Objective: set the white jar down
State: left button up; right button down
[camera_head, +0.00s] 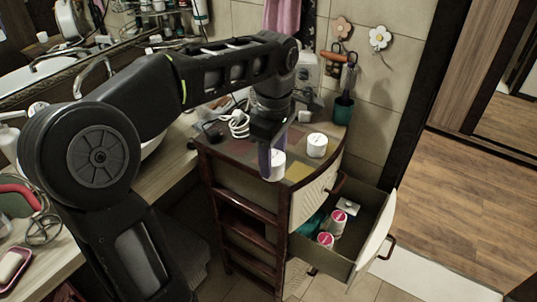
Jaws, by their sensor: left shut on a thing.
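My left gripper (270,150) points down over the near edge of the small cabinet's top (240,150). It is shut on a white jar (278,166), which shows partly beside and behind a finger. I cannot tell whether this jar touches the top or hangs just above it. A second white jar (317,145) stands upright on the top, a little to the right and apart from the gripper. My right gripper is not in view.
A drawer (375,235) stands open at the right with white-and-pink jars (338,219) inside. White cables (238,124) and a dark green cup (343,109) are at the back of the top. The sink counter (165,170) is at the left.

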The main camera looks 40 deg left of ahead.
aim_at(280, 152)
pick_arm(q)
jog(key=w+f+m, duration=0.2)
jog(key=shift+w+d+f, duration=0.1)
jog(key=shift+d+f, duration=0.1)
jog(key=shift+f, duration=0.1)
jog(key=w+d+f+m, duration=0.8)
jog(key=d+f+m, duration=0.2)
jog(key=m, duration=0.7)
jog(key=shift+f, duration=0.8)
jog(key=shift+w+d, duration=0.1)
